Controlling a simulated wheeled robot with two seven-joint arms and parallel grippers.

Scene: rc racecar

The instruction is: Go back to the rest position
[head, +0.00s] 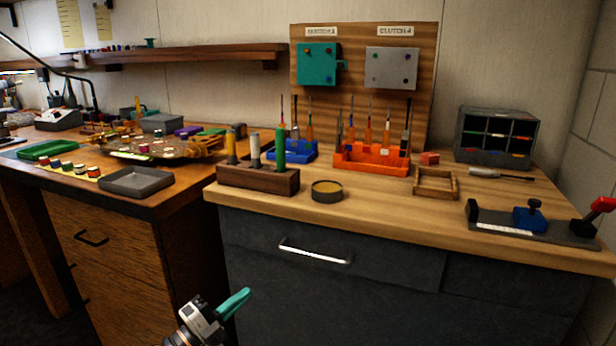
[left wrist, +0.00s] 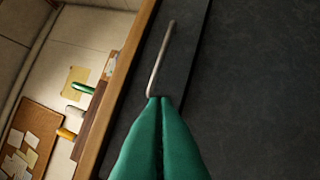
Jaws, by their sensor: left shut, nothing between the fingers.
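My left gripper (head: 234,303) is low in front of the dark cabinet, below the workbench top, with teal fingers. In the left wrist view its two teal fingers (left wrist: 157,105) lie together with nothing between them. The drawer handle (head: 315,252) is above and to the right of it in the head view. In the left wrist view the handle (left wrist: 160,58) shows just beyond the fingertips; I cannot tell how far apart they are. My right gripper is in neither view.
The wooden workbench (head: 370,205) holds a block with three upright tools (head: 258,178), a round tin (head: 327,191), an orange tool holder (head: 371,159), a small wooden tray (head: 435,183) and a dark compartment box (head: 497,136). A brown desk (head: 110,250) stands at left.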

